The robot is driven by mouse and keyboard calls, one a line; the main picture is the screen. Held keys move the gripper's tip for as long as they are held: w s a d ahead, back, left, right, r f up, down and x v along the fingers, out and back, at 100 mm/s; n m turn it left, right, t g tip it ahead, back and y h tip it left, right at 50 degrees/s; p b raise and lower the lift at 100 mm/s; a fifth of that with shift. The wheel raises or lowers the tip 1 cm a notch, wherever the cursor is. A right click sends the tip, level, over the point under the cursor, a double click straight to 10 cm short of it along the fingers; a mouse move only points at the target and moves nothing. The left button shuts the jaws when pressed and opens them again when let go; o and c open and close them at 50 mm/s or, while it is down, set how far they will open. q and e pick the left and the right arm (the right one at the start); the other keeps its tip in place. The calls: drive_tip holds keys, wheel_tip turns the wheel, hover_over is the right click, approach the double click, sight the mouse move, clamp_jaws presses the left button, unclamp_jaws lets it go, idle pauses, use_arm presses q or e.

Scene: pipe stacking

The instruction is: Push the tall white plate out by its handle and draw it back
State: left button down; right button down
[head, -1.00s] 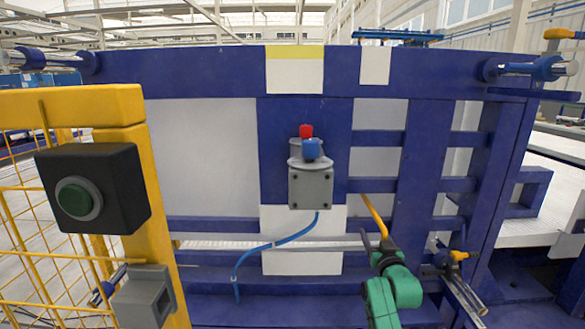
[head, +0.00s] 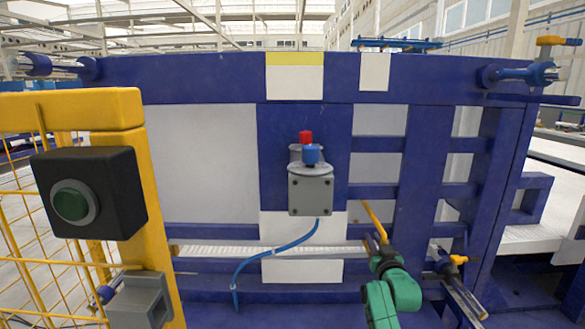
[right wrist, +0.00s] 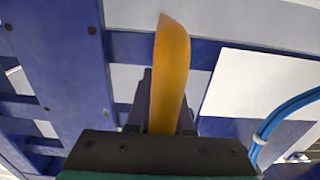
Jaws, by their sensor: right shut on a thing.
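A yellow handle (head: 374,217) slants down to the right in front of the blue frame, right of the centre. My right gripper (head: 376,242) is shut on its lower end. In the right wrist view the handle (right wrist: 171,65) rises from between the two dark fingers, its upper part free. Several whitish plates show behind the blue frame, among them a tall one (head: 378,150) seen between the rails above the handle. I cannot tell which plate the handle is fixed to. My left gripper is not in view.
A grey valve box (head: 311,190) with red and blue caps and a blue hose (head: 270,250) sits left of the handle. A yellow post with a black green-button box (head: 90,195) stands at the left. A small yellow-knobbed fitting (head: 458,259) is to the right of my gripper.

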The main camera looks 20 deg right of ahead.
drive_tip(key=shift+w, duration=0.2)
drive_tip(key=shift+w+d+b, duration=0.25)
drive_tip(key=shift+w+b, duration=0.25)
drive_tip(key=shift+b, duration=0.1)
drive_tip(key=shift+s+a+p, duration=0.1)
drive_tip(key=shift+s+p, duration=0.05)
drive_tip(key=shift+p, duration=0.25)
drive_tip(key=shift+p+v, duration=1.7)
drive_tip(key=shift+v, duration=0.15)
drive_tip(key=shift+f, duration=0.2)
